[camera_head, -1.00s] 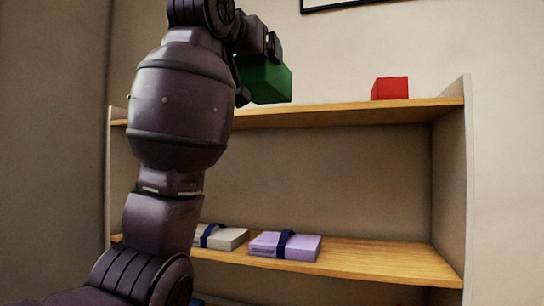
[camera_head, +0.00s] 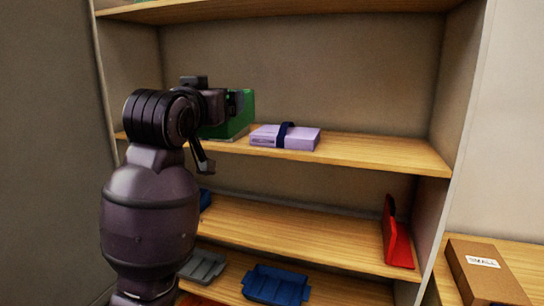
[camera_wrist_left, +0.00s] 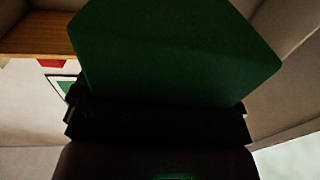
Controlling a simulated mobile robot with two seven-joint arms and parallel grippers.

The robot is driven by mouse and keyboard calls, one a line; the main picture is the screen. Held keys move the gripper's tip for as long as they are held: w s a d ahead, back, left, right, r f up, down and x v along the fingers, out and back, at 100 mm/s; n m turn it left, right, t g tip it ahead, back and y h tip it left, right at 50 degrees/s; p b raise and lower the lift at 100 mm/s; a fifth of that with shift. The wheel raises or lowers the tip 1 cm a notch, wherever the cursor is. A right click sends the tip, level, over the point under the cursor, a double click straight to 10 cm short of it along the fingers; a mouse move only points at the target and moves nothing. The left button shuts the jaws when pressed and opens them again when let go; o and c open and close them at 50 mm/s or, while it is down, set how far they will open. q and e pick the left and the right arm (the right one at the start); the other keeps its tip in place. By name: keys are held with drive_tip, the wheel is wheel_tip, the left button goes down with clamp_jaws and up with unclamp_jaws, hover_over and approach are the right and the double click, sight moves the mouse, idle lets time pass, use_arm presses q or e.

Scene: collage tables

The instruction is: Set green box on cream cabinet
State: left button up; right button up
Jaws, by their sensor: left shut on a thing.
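The green box (camera_head: 240,112) is in my left gripper (camera_head: 222,106), which is shut on it. In the head view the box overlaps the left part of a wooden shelf of the cabinet, in front of a mostly hidden grey item. I cannot tell whether it touches the shelf. In the left wrist view the green box (camera_wrist_left: 175,50) fills the top middle, above the dark gripper (camera_wrist_left: 158,120). The cabinet (camera_head: 460,75) has cream sides and several wooden shelves. My right gripper is not in view.
A lilac box with a dark blue band (camera_head: 285,137) lies right of the green box. Lower shelves hold a red item (camera_head: 396,240), a blue tray (camera_head: 275,285) and a grey tray (camera_head: 203,267). A brown box labelled SMALL (camera_head: 487,275) stands lower right. The shelf's right part is clear.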

use_arm(q)
drive_tip(key=s+a+f+y, duration=0.1)
drive_tip(key=s+a+f, duration=0.2)
drive_tip(key=f, duration=1)
drive_tip(key=s+a+f+n+y+b, duration=0.1)
drive_tip(key=s+a+f, duration=0.2)
drive_tip(key=f, duration=1)
drive_tip(key=s+a+f+n+y, duration=0.1)
drive_tip(key=s+a+f, duration=0.3)
drive_tip(key=f, duration=1)
drive_tip(key=s, duration=0.3)
drive_tip(key=shift+s+y, duration=0.25)
drive_tip(key=shift+y, duration=0.15)
